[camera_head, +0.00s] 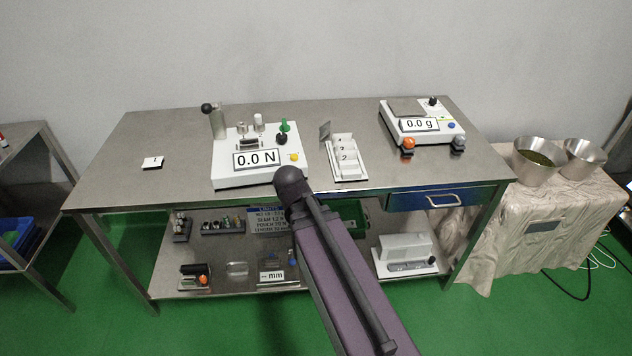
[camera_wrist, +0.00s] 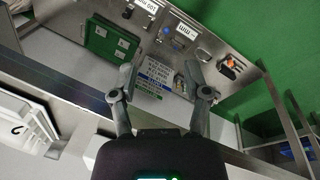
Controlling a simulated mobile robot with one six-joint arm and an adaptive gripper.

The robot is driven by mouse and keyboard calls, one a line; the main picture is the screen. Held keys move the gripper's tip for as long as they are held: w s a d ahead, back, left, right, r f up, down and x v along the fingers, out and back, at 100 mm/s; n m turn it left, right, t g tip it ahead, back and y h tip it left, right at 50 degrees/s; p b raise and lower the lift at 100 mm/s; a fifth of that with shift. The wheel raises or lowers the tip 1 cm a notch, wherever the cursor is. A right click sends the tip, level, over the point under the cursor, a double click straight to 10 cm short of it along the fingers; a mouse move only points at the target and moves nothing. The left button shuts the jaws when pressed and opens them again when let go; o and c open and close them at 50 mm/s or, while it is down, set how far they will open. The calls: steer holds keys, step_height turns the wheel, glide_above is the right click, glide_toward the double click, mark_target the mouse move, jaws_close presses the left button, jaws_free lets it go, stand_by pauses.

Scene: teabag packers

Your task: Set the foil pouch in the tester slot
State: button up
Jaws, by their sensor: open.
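The tester (camera_head: 234,176) is a white machine on the steel table, left of centre, reading 0.0 N. It carries metal posts, a green-topped lever and a yellow button; its slot is too small to make out. A small grey flat piece (camera_head: 325,131), which looks like the foil pouch, stands upright at the back left of a white numbered rack (camera_head: 350,172) right of the tester. My gripper (camera_wrist: 160,78) is open and empty in the wrist view, with the lower shelf beyond its fingers. In the head view my arm hides it.
A scale (camera_head: 420,137) reading 0.0 g stands at the back right. A small white card (camera_head: 153,163) lies at the left. The tabletop (camera_head: 130,140) around it is clear. A drawer (camera_head: 437,198) is under the front right edge. The lower shelf holds several items, including a white device (camera_head: 405,250).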

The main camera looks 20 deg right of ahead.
steer(key=s+a+m, duration=0.1)
steer(key=s+a+f+m+y, duration=0.1)
steer(key=s+a+f+m+y+b, duration=0.1)
steer(key=shift+s+a+g, duration=0.1)
steer(key=shift+a+g, duration=0.15)
steer(key=shift+g, duration=0.15)
steer(key=shift+s, duration=0.1)
